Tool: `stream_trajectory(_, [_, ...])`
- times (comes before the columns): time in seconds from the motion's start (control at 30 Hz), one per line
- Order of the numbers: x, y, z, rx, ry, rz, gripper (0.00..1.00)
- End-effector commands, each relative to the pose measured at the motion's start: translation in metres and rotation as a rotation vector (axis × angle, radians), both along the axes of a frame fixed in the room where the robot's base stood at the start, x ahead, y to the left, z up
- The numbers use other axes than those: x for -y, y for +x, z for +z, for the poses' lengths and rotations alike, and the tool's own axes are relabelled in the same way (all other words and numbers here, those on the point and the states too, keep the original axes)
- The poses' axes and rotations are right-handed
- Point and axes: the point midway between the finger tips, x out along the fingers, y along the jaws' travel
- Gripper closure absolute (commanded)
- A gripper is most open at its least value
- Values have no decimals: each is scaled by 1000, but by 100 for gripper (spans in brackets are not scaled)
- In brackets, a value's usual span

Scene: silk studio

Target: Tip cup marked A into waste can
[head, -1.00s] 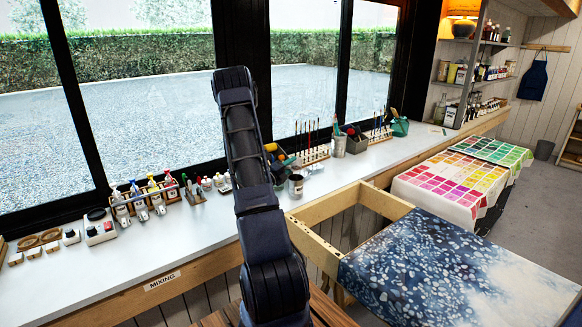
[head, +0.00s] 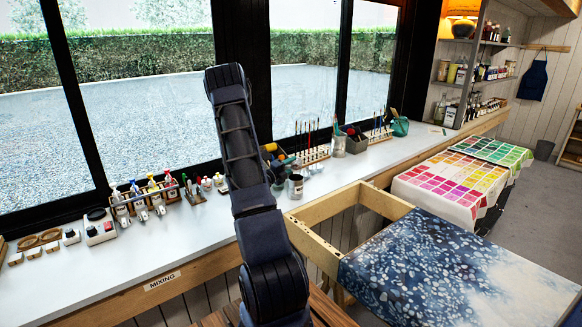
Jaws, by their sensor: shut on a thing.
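I cannot make out any other cup marked A.
An open wooden frame (head: 350,193) and a blue patterned cloth (head: 455,275) lie in front.

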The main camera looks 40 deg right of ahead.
Motion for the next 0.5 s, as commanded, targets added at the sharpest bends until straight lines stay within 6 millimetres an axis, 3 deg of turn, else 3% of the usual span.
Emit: stream_trajectory(0.5, [5, 7, -4, -227, 209, 7, 79])
